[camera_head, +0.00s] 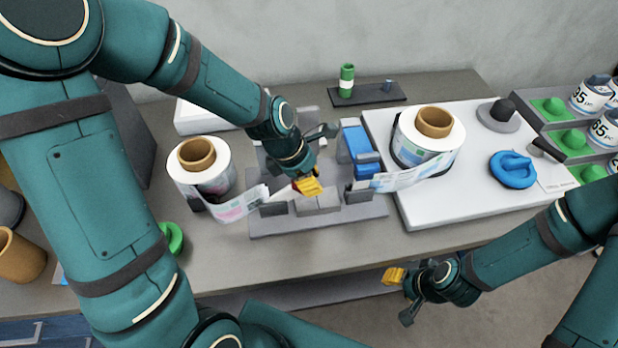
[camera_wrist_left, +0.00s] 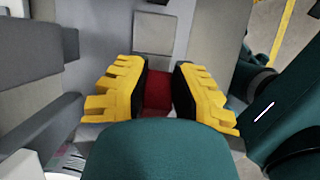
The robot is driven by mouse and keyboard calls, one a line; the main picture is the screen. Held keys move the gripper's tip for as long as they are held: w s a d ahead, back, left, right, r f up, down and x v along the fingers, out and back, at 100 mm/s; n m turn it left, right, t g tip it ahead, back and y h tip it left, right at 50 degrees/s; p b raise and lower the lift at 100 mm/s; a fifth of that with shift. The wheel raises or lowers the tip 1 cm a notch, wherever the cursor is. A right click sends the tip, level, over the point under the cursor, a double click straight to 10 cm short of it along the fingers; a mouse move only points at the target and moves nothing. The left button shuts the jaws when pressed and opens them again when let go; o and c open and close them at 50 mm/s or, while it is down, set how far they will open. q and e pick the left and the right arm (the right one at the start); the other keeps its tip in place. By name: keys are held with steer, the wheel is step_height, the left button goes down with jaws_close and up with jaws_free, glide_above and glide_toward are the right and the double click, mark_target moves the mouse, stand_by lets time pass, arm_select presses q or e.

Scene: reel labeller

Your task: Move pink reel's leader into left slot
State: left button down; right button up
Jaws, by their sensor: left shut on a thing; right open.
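The pink reel (camera_head: 199,165), a white roll on a brown core with pink and blue print, stands at the left of the bench. Its printed leader (camera_head: 238,206) runs right toward the grey fixture (camera_head: 315,222). My left gripper (camera_head: 308,187) is over the fixture's middle, shut on the leader's red end (camera_wrist_left: 158,92), which shows between the yellow fingers in the left wrist view (camera_wrist_left: 160,90). A dark upright piece (camera_head: 273,209) stands at the fixture's left; I cannot make out the left slot itself. My right gripper (camera_head: 394,275) is open and empty off the bench's front edge.
A blue-printed reel (camera_head: 430,140) stands on a white board (camera_head: 480,185), its leader (camera_head: 412,177) reaching the fixture's right side. A green bottle (camera_head: 346,80) stands behind.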

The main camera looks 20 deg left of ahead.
arm_select(q)
steer(key=shift+f, duration=0.15)
steer(key=shift+f+b, duration=0.55)
steer(key=shift+f, duration=0.25)
steer(key=shift+d+r, duration=0.1)
steer(key=shift+w+d+r+p, duration=0.1)
steer(key=shift+r+p, duration=0.05)
steer(key=shift+p, duration=0.15)
steer(key=shift+w+d+r+p, duration=0.15)
steer(key=shift+w+d+p, duration=0.05)
steer(key=shift+d+p, duration=0.2)
steer(key=shift+d, duration=0.1)
steer(key=shift+f+b, duration=0.75)
steer(key=shift+f, duration=0.4)
